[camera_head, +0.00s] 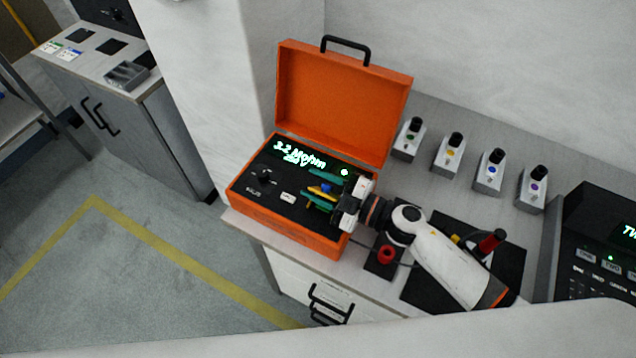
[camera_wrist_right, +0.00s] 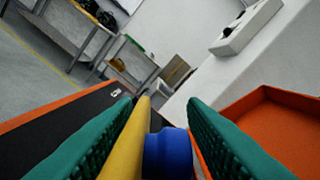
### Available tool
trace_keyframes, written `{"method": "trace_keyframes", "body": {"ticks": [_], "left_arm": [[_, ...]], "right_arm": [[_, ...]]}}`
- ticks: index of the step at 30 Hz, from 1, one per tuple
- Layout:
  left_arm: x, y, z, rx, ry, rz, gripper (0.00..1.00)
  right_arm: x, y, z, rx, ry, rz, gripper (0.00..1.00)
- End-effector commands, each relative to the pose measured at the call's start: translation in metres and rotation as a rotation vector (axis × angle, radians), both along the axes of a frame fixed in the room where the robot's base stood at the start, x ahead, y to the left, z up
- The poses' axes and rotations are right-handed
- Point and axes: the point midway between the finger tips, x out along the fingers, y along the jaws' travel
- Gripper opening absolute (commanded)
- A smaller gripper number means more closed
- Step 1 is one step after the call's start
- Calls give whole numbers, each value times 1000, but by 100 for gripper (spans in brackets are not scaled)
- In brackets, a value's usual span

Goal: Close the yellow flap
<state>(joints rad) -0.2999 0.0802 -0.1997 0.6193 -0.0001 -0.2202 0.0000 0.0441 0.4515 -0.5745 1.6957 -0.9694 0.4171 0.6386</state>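An orange case (camera_head: 289,232) stands open on the counter, its lid (camera_head: 340,100) raised. A black panel (camera_head: 262,190) with a lit green readout fills it. The yellow flap (camera_head: 318,190) sits at the panel's right part beside a blue part (camera_head: 327,187). My right gripper (camera_head: 309,190) reaches in from the right, its green fingers apart on either side of them. In the right wrist view the yellow flap (camera_wrist_right: 128,140) stands up close to the left finger, with the blue part (camera_wrist_right: 168,155) between it and the right finger. I cannot tell whether either finger touches. My left gripper is out of view.
Several small white units with black knobs (camera_head: 447,155) stand along the wall. Black pads and a red-handled item (camera_head: 491,241) lie near my right arm. A dark device (camera_head: 600,245) stands at the far right. Open floor lies left of the counter.

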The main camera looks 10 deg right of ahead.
Motion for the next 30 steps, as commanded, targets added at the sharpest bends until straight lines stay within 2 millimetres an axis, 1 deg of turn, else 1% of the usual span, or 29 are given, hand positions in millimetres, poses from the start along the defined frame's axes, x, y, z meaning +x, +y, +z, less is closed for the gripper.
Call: {"method": "trace_keyframes", "body": {"ticks": [5,12,15,18,24,30], "left_arm": [[0,0,-7,0,0,0,40],[0,0,-23,0,0,0,40],[0,0,-28,0,0,0,40],[0,0,-31,0,0,0,40],[0,0,-33,0,0,0,40],[0,0,-33,0,-1,0,40]], "right_arm": [[-13,-19,-4,-4,2,0,38],[-42,-62,-5,-4,2,0,38],[-52,-77,-4,-4,2,-1,38],[-59,-89,-3,-2,2,-1,38],[-65,-99,0,-2,-2,-1,38],[-65,-100,0,-1,-2,-1,38]]}}
